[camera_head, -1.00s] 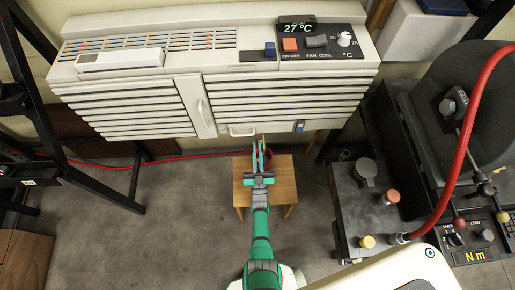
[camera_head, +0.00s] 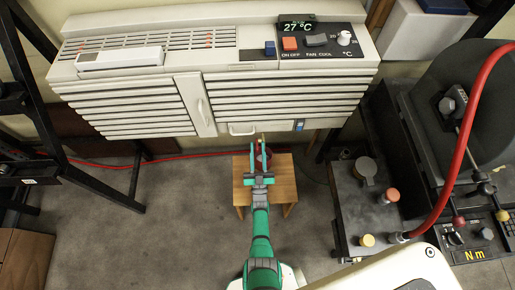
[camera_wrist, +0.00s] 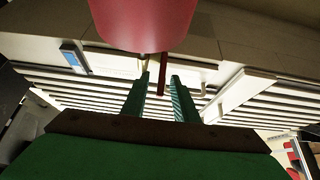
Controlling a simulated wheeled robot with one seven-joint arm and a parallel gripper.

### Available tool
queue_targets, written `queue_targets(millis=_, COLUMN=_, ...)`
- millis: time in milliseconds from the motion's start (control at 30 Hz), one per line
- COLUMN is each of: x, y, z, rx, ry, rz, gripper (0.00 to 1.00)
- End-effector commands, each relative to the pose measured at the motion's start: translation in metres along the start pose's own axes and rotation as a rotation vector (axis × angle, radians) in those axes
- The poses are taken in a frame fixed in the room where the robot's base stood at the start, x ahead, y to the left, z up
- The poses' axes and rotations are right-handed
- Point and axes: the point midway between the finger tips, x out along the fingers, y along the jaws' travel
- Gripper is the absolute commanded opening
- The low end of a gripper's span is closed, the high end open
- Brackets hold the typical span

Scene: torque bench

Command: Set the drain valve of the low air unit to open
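The low air unit (camera_head: 285,98) is the long white louvred box at the back. Under its front edge, my gripper (camera_head: 257,147) points at the unit, its two green fingers apart. In the wrist view my gripper (camera_wrist: 159,90) is open, with a clear gap between the fingers. A thin dark red lever (camera_wrist: 162,80), which looks like the drain valve's handle, shows at the gap, near the fingertips; I cannot tell whether it touches a finger. The valve body is hidden. A red bucket (camera_wrist: 145,22) fills the top of the wrist view, close to the fingers.
A wooden stool (camera_head: 284,186) stands under my gripper. The unit has a blue tab (camera_head: 299,126), a white handle (camera_head: 242,130) and a control panel (camera_head: 321,42). A dark bench (camera_head: 352,205) with a red hose (camera_head: 464,145) stands at right.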

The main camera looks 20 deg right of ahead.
Motion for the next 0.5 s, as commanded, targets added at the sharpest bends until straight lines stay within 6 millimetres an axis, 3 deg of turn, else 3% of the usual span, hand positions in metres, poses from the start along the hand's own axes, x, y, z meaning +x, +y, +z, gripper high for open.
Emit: queue_targets(millis=500, x=-0.071, y=-0.005, z=-0.038, rx=0.005, ry=-0.003, rz=-0.009, gripper=0.27)
